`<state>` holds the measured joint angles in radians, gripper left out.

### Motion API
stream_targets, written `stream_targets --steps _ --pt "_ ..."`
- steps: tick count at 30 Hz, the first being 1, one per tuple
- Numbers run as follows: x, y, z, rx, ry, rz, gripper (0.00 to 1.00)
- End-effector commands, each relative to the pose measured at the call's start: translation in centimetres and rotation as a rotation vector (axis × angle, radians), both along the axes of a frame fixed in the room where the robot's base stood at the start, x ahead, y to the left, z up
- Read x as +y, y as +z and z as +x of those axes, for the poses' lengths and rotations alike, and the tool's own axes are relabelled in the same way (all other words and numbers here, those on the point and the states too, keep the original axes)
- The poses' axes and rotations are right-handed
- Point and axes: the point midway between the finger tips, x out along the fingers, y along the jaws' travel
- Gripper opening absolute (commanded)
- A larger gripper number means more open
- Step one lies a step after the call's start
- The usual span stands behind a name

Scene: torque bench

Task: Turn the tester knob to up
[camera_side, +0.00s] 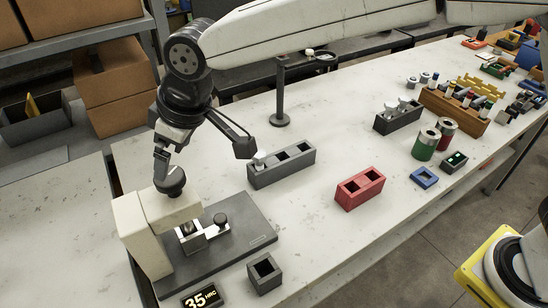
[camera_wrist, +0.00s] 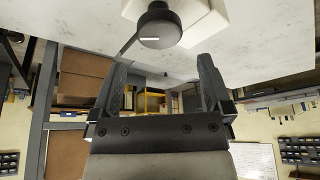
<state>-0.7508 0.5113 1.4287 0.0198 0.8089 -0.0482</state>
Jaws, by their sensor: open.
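The tester (camera_side: 140,235) is a cream C-shaped body on a dark grey base plate at the lower left in the side view. Its round black knob (camera_side: 173,183) sits on top of the upper arm. In the wrist view the knob (camera_wrist: 162,22) is at the top, with a short white mark near its lower edge. My gripper (camera_side: 163,174) is open and empty, just above and beside the knob in the side view. In the wrist view its two fingers (camera_wrist: 163,62) are spread, with the knob beyond the tips. I cannot tell whether a finger touches it.
A small display (camera_side: 201,299) reading 35 HRC and a grey square holder (camera_side: 265,276) stand near the tester. A grey block with sockets (camera_side: 283,171) and a red block (camera_side: 359,192) stand to the right. The bench (camera_side: 310,235) between them is clear.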

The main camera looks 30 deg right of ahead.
Motion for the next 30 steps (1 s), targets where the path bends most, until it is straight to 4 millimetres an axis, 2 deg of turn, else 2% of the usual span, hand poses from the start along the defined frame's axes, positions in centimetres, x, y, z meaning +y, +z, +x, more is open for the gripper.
stream_targets --steps 4,18,30 --pt "-0.6 2.0 -0.6 -0.001 0.000 0.001 1.00" --pt "-7.0 -0.4 0.9 0.017 -0.111 -0.015 1.00" --pt "-12.4 -2.1 1.2 0.032 -0.203 -0.026 1.00"
